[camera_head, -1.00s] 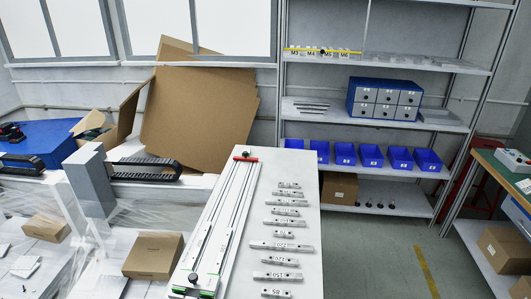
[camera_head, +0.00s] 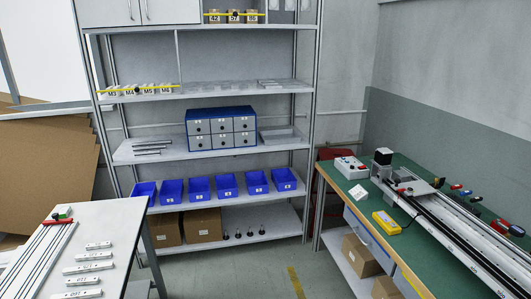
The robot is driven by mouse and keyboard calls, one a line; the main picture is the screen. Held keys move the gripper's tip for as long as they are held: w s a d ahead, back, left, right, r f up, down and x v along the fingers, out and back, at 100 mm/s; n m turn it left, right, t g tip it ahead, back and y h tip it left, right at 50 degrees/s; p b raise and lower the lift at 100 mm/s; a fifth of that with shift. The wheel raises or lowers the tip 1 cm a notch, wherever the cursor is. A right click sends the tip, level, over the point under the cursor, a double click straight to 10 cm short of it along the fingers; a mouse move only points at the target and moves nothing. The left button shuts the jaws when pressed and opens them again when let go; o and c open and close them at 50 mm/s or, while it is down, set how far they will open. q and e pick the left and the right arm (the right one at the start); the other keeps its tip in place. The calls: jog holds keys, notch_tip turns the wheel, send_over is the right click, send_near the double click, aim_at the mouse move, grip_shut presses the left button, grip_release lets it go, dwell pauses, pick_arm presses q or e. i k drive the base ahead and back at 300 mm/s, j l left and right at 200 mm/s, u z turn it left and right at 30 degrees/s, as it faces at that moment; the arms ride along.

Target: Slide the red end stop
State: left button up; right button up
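A red end stop (camera_head: 58,222), a thin red bar, lies across the far end of the twin rails (camera_head: 34,262) on the white table at the lower left. A dark knob stands on it, and a green-and-white block (camera_head: 63,211) sits right behind it. The near part of the rails is cut off by the picture edge. Neither of my grippers is in view.
Several labelled metal bars (camera_head: 88,268) lie on the white table (camera_head: 118,217) beside the rails. A shelf rack with blue bins (camera_head: 200,188) stands behind. A green bench (camera_head: 372,190) with a linear gantry (camera_head: 440,225) and yellow device (camera_head: 386,222) is at right. Floor between is clear.

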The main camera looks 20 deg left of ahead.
aim_at(55, 216)
jog(key=i+u, duration=0.3)
jog(key=i+l+u, duration=0.15)
jog(key=i+u, duration=0.2)
jog(key=i+l+u, duration=0.3)
jog(key=i, duration=0.2)
